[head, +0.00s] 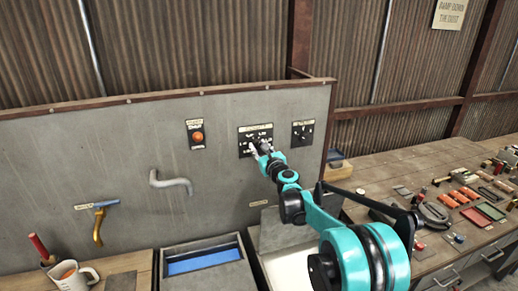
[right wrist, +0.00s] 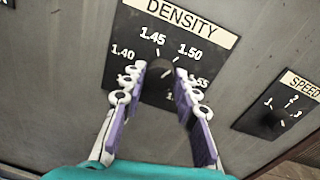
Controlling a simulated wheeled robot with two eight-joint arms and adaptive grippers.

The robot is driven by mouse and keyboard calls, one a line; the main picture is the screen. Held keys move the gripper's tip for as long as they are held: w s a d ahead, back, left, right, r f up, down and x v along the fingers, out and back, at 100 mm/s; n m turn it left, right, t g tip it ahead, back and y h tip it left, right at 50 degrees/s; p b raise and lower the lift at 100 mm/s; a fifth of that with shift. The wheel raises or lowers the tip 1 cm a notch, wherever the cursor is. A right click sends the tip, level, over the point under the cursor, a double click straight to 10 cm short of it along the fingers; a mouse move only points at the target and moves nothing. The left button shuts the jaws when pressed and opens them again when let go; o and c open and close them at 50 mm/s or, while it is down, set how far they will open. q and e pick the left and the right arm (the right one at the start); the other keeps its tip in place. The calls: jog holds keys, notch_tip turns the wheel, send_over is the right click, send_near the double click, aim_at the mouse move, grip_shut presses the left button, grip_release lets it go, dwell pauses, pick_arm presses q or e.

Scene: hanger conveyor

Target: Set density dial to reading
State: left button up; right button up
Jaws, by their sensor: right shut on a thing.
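The density dial (right wrist: 159,70) is a dark round knob on a black plate headed DENSITY. The plate (head: 242,140) is on the grey panel in the head view. Readings 1.40, 1.45, 1.50 and 1.55 show around the knob; lower marks are partly hidden by my fingers. My right gripper (right wrist: 160,75) has its two fingers on either side of the knob and is shut on it. In the head view the right gripper (head: 262,150) reaches the plate and covers part of it. Which reading the knob points to is unclear. My left gripper is out of view.
A SPEED dial plate (right wrist: 283,108) is right of the density plate. An orange button (head: 198,137) is to its left. A grey bent pipe (head: 171,182) juts from the panel. A blue-lined bin (head: 205,262) stands below. A cluttered bench (head: 385,170) is at right.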

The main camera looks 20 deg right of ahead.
dwell(0.4)
jog(key=o, duration=1.2)
jog(key=shift+c, duration=0.2)
jog(key=s+d, duration=0.1)
jog(key=s, duration=1.1)
